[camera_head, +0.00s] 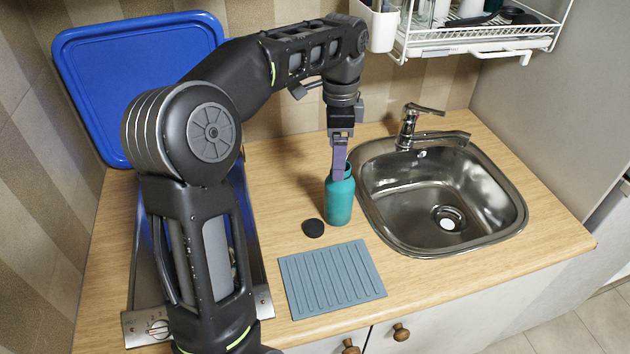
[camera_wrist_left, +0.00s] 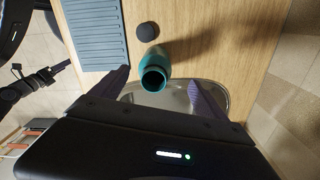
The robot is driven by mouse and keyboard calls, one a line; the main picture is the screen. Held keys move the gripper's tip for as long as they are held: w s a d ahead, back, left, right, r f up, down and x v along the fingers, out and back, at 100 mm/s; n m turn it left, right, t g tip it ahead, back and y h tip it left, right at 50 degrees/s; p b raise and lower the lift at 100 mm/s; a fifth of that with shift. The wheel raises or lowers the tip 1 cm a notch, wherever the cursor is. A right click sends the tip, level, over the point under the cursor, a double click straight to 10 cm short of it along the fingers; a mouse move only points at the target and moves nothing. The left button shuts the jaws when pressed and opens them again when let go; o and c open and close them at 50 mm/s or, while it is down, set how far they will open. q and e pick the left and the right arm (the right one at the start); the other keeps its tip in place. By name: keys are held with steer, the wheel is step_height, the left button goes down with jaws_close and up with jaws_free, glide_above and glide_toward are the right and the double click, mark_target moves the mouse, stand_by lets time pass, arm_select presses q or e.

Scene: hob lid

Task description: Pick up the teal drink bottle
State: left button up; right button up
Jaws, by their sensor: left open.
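The teal drink bottle (camera_head: 340,200) stands upright on the wooden counter, left of the sink. The left wrist view looks down on its open dark mouth (camera_wrist_left: 154,78). A round black cap (camera_head: 313,228) lies on the counter beside it. My left gripper (camera_head: 340,158) is above the bottle, pointing down, with its fingertips at neck height. In the left wrist view its purple fingers (camera_wrist_left: 163,92) are spread apart, with the bottle mouth between them, closer to the left one. I cannot tell whether either finger touches it. Dark parts at that view's left edge may be my right arm.
A ribbed grey-blue mat (camera_head: 332,279) lies in front of the bottle. The steel sink (camera_head: 440,195) with its tap (camera_head: 415,125) is close on the right. A blue lid (camera_head: 135,75) stands against the wall behind the hob (camera_head: 148,328). A dish rack (camera_head: 480,40) hangs above.

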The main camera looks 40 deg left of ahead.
mark_target(339, 193)
arm_select(q)
steer(key=shift+d+f+b, duration=0.2)
steer(key=shift+d+f, duration=0.05)
steer(key=shift+f, duration=0.4)
steer(key=shift+d+f+b, duration=0.15)
steer(key=shift+d+f, duration=0.05)
steer(key=shift+f, duration=0.4)
step_height(339, 193, down, 5)
steer(key=shift+d+f+p, duration=0.1)
steer(key=shift+d+p, duration=0.05)
steer(key=shift+p, duration=0.55)
steer(key=shift+c, duration=0.5)
jaws_close()
